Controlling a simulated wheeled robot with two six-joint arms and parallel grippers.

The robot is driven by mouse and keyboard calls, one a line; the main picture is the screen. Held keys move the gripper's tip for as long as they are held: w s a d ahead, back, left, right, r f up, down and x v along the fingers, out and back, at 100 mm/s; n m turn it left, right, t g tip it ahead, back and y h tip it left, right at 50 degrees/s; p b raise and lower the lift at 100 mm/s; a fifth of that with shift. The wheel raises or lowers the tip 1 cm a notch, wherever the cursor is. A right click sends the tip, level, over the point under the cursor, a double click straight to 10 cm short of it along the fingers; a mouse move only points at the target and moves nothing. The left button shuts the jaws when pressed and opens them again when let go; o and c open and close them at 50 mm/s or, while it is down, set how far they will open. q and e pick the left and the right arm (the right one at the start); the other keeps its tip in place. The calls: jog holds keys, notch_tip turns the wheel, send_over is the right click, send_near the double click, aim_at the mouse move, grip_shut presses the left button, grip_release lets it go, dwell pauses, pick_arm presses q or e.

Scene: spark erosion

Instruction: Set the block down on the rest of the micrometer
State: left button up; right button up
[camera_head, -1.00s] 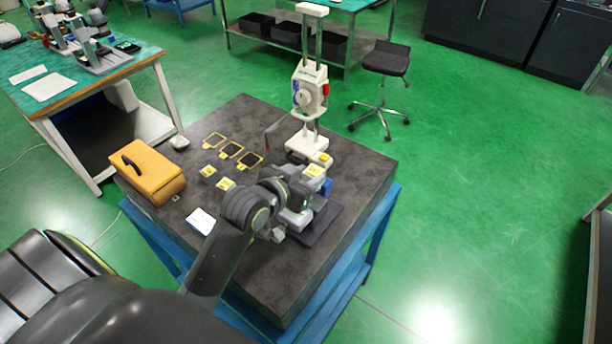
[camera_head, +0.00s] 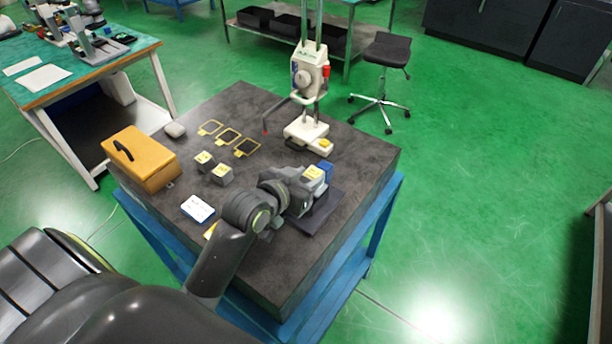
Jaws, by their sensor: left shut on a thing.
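My left gripper (camera_head: 305,182) is over the near right part of the dark stone table, shut on a small grey block with a yellow top (camera_head: 314,173). Its fingers and wrist hide most of the block. A device with a blue part (camera_head: 328,170) is right beside and partly behind the block, above a dark plate (camera_head: 322,212). It may be the micrometer; its rest is hidden, and I cannot tell whether the block touches it. My right gripper is not in view.
Two more yellow-topped blocks (camera_head: 222,175), yellow-edged frames (camera_head: 228,137), an orange case (camera_head: 142,158) and a white card (camera_head: 197,208) lie on the stone table (camera_head: 262,98). A tall white column instrument (camera_head: 308,132) stands behind the gripper. A stool (camera_head: 385,60) is beyond.

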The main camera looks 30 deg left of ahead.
pick_arm(q)
jog(key=shift+f, duration=0.2)
dwell(0.6)
jog(key=o, duration=1.1)
jog(key=shift+o, duration=0.2)
jog(key=shift+s, duration=0.15)
jog(key=b+v, duration=0.1)
jog(key=v, duration=0.6)
jog(key=shift+s+a+r, duration=0.1)
jog(key=shift+s, duration=0.3)
jog(key=p+v, duration=0.6)
jog(key=v, duration=0.3)
jog(key=shift+r, duration=0.15)
